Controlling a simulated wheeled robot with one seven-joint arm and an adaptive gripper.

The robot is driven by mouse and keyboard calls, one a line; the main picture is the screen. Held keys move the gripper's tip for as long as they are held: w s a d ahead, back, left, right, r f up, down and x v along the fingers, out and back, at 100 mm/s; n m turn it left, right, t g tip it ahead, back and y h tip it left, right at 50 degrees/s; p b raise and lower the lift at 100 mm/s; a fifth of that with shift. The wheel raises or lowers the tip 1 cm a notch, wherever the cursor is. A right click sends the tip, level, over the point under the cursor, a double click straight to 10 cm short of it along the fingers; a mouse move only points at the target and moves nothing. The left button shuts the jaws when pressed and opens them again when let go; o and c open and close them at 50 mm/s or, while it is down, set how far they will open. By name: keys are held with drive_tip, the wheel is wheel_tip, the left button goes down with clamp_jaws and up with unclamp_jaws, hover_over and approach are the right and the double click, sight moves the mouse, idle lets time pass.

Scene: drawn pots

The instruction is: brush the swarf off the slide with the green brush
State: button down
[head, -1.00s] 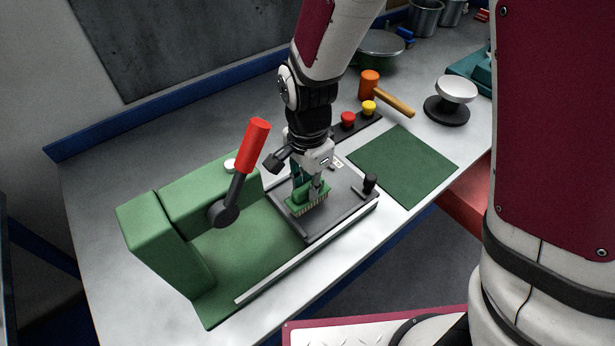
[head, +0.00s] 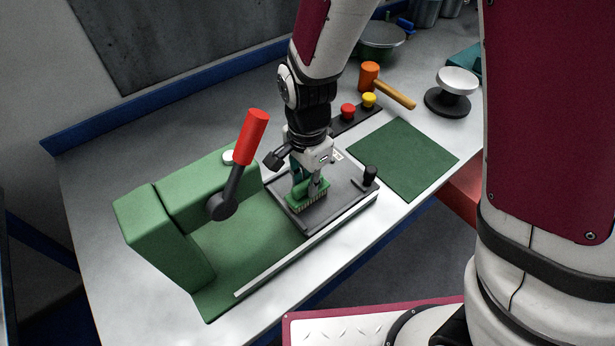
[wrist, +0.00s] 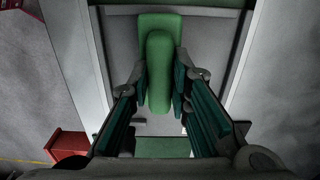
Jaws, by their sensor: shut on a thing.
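The green brush (head: 305,194) is in my gripper (head: 308,186), which is shut on its handle. The brush's pale bristles point down at the grey slide (head: 331,213) of the green machine, over its left part; I cannot tell whether they touch it. In the wrist view the brush (wrist: 158,70) lies between the two teal-padded fingers of my gripper (wrist: 161,88), with the slide (wrist: 209,40) below it. I cannot make out any swarf on the slide; my gripper and the brush hide part of it.
The green machine (head: 215,185) has a red-handled lever (head: 250,137) standing close left of my arm. A black knob (head: 370,176) rises at the slide's right end. A green mat (head: 404,158), a mallet (head: 371,78) and red and yellow buttons (head: 348,111) lie beyond.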

drive_tip(key=shift+f, duration=0.25)
drive_tip(key=shift+w+a+r, duration=0.1)
drive_tip(key=shift+w+a, duration=0.3)
drive_tip(key=shift+w, duration=0.2)
drive_tip(key=shift+w+a, duration=0.4)
drive_tip(key=shift+w, duration=0.15)
drive_tip(key=shift+w+a+b, duration=0.35)
drive_tip(key=shift+w+a, duration=0.35)
drive_tip(key=shift+w, duration=0.35)
drive_tip(key=shift+s+d+f+p, duration=0.1)
drive_tip(key=shift+s+f+p, duration=0.1)
drive_tip(key=shift+p, duration=0.1)
